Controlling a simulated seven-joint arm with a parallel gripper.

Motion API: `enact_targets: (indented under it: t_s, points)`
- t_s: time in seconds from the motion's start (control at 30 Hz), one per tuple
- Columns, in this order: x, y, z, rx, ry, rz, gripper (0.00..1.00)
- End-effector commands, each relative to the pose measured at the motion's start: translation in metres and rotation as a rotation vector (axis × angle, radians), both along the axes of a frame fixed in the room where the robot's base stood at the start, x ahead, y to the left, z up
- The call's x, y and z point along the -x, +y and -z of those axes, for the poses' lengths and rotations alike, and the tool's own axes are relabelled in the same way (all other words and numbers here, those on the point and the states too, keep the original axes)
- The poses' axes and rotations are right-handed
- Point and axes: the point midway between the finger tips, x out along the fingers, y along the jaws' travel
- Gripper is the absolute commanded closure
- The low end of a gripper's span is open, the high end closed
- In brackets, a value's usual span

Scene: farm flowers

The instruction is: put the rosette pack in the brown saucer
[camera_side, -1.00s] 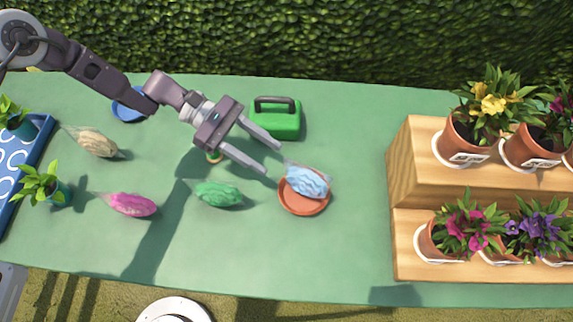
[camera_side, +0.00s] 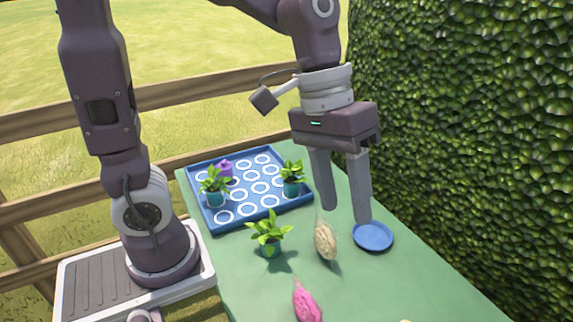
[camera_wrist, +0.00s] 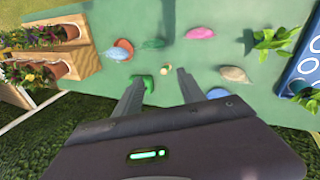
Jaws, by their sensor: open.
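The brown saucer (camera_wrist: 123,44) is in the wrist view, left of centre, with a pale blue pack (camera_wrist: 122,53) that appears to lie on it. The tan pack (camera_side: 325,241) and pink pack (camera_side: 306,303) also show in the side view. No labels are readable, so I cannot tell which is the rosette pack. My gripper (camera_side: 346,215) is open and empty, fingers pointing down above the table. In the wrist view my gripper (camera_wrist: 159,76) has nothing between its fingers.
A blue saucer (camera_side: 373,236) lies near the hedge. A blue tray (camera_side: 256,210) with potted plants stands at the far end, and another plant (camera_side: 268,238) stands before it. A green case (camera_wrist: 143,82) and wooden flower steps (camera_wrist: 75,48) show in the wrist view.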

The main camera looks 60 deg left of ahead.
Motion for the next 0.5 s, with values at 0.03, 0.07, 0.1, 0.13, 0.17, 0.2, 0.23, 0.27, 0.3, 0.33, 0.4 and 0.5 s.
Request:
enact_targets:
  t_s: [0.03, 0.07, 0.1, 0.13, 0.17, 0.2, 0.23, 0.27, 0.3, 0.33, 0.4, 0.5]
  points:
    - [0.022, 0.023, -0.013, -0.064, -0.104, 0.022, 0.53]
    - [0.035, 0.037, -0.017, -0.106, -0.157, 0.037, 0.53]
    - [0.050, 0.053, -0.020, -0.159, -0.222, 0.053, 0.53]
    - [0.061, 0.063, -0.022, -0.195, -0.265, 0.063, 0.53]
    - [0.070, 0.073, -0.022, -0.228, -0.302, 0.071, 0.53]
    - [0.081, 0.084, -0.021, -0.269, -0.344, 0.081, 0.53]
    - [0.087, 0.090, -0.021, -0.293, -0.371, 0.087, 0.53]
    - [0.092, 0.095, -0.020, -0.314, -0.392, 0.090, 0.53]
    - [0.098, 0.101, -0.018, -0.336, -0.413, 0.094, 0.53]
    - [0.101, 0.104, -0.018, -0.349, -0.424, 0.097, 0.53]
    - [0.104, 0.108, -0.017, -0.364, -0.438, 0.101, 0.53]
    - [0.105, 0.108, -0.016, -0.367, -0.439, 0.102, 0.53]
